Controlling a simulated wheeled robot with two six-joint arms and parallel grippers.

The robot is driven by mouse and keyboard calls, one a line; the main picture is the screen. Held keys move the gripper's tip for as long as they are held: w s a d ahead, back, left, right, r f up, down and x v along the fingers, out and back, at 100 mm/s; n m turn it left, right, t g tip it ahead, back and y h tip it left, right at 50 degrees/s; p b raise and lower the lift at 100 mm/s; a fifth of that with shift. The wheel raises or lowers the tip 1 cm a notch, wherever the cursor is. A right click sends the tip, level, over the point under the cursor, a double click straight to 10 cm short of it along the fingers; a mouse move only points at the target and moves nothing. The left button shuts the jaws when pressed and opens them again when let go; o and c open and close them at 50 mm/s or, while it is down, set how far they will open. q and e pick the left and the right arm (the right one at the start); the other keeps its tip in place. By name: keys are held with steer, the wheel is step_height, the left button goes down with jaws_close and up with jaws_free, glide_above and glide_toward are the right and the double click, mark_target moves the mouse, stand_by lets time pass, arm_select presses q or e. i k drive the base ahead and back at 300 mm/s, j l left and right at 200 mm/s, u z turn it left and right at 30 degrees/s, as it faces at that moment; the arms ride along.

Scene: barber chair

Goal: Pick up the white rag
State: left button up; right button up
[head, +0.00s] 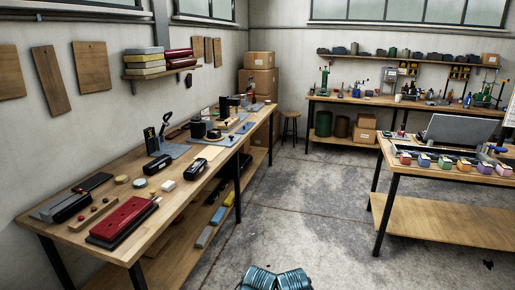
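I cannot make out a white rag for certain. A small white item (168,186) lies on the left workbench (75,236), between a round green-rimmed tin (140,183) and a black device (195,169). It is too small to tell whether it is cloth.
A red case (122,219) and several tools lie on the left bench. A bench (345,99) stands at the back, and a table (440,215) with colored blocks is at right. A stool (290,125) stands between. The concrete floor (300,190) in the middle is open.

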mark_target(169, 185)
steer(key=i+u, duration=0.1)
steer(key=i, duration=0.55)
steer(key=i+l+u, duration=0.1)
steer(key=i, duration=0.6)
steer(key=i+l+u, duration=0.1)
steer(key=i+u, duration=0.3)
steer(key=i+l+u, duration=0.2)
steer(key=u, duration=0.15)
steer(key=i+l+u, duration=0.65)
steer(key=l, duration=0.2)
